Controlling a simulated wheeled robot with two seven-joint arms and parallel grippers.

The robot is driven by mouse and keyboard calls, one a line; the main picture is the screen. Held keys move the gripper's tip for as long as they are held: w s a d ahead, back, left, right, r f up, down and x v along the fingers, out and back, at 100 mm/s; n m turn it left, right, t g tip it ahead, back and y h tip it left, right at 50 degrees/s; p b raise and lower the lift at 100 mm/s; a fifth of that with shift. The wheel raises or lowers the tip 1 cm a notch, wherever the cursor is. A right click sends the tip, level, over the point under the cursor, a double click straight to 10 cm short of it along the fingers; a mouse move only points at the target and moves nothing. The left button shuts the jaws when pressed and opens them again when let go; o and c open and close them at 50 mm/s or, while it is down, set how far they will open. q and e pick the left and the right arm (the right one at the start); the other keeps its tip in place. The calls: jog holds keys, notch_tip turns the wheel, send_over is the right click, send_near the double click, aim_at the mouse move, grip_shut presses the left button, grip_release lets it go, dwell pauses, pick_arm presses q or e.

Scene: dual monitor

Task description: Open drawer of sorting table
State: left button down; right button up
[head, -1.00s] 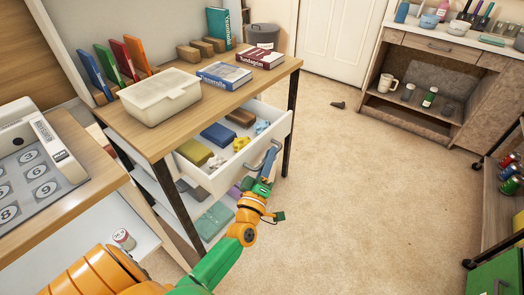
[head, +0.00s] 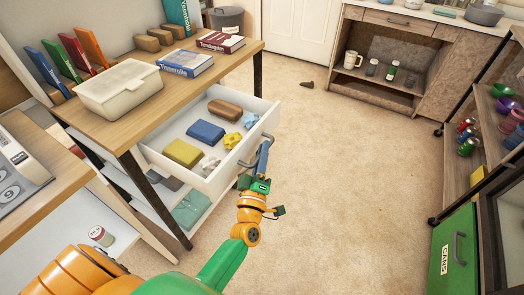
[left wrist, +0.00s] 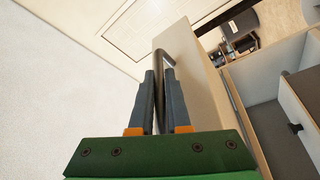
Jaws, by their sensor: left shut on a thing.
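The sorting table (head: 128,122) has a wooden top and a white drawer (head: 222,180) that stands well out from under it. Inside the drawer lie a yellow block, a blue block, a brown block and some small crumpled yellow and white items. My left gripper (head: 262,160) is at the drawer's front, shut on the grey bar handle (head: 270,137). In the left wrist view the two dark fingers (left wrist: 158,98) close around the handle (left wrist: 164,62). My right gripper is not in view.
On the tabletop are a translucent box (head: 118,90), books (head: 186,65) and upright coloured boards. Open carpet (head: 330,170) lies to the right of the drawer. A shelf cart with a green bin (head: 454,252) stands at the right edge.

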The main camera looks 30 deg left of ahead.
pick_arm(q)
jog(key=c, duration=0.9)
grip_release()
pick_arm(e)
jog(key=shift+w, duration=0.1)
pick_arm(q)
jog(key=v, duration=0.7)
jog(key=shift+d, duration=0.1)
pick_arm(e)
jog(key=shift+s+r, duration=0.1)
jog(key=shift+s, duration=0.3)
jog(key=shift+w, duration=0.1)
